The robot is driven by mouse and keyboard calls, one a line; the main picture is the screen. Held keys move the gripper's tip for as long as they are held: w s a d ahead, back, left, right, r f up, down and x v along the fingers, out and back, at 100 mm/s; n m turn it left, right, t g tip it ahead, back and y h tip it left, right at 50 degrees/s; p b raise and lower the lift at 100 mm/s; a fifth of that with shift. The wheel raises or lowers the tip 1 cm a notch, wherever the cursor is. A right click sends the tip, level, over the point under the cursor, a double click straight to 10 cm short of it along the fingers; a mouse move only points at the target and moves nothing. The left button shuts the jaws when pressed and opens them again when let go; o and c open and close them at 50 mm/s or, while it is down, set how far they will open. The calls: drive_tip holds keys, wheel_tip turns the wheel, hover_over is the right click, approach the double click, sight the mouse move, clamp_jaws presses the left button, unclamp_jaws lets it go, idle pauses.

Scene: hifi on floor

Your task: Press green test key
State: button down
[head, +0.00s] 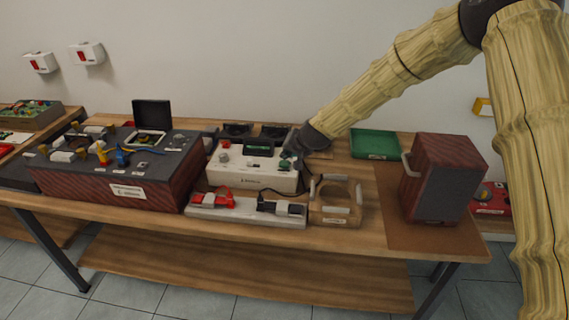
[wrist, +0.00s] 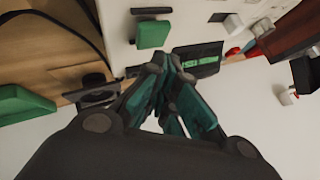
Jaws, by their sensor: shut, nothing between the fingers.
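The white tester box (head: 232,178) stands mid-table in the head view, with a dark display on top. In the wrist view a square green key (wrist: 152,34) stands up from the white panel (wrist: 115,20), beside the display (wrist: 203,62) with green lettering. My gripper (head: 290,157) is over the right part of the box top. In the wrist view my gripper (wrist: 170,62) has its fingertips together and empty, below and slightly right of the green key in the picture. Whether the fingertips touch the panel cannot be told. The gripper partly covers that corner in the head view.
A dark red console (head: 110,190) with tools on it stands at left. A dark red speaker-like box (head: 440,175) stands at right, and a green tray (head: 375,143) lies behind. A strip with red and black clips (head: 245,208) and a wooden holder (head: 335,215) sit in front.

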sight(287, 162)
drive_tip(key=shift+f, duration=0.1)
idle(0.3)
drive_tip(key=shift+f, duration=0.35)
drive_tip(key=shift+f+b, duration=0.45)
drive_tip(key=shift+f, duration=0.1)
idle(1.2)
drive_tip(key=shift+r, duration=0.1)
drive_tip(key=shift+r+p, duration=0.65)
drive_tip(key=shift+r, duration=0.35)
drive_tip(key=shift+r+p, duration=1.65)
drive_tip(key=shift+r, duration=0.8)
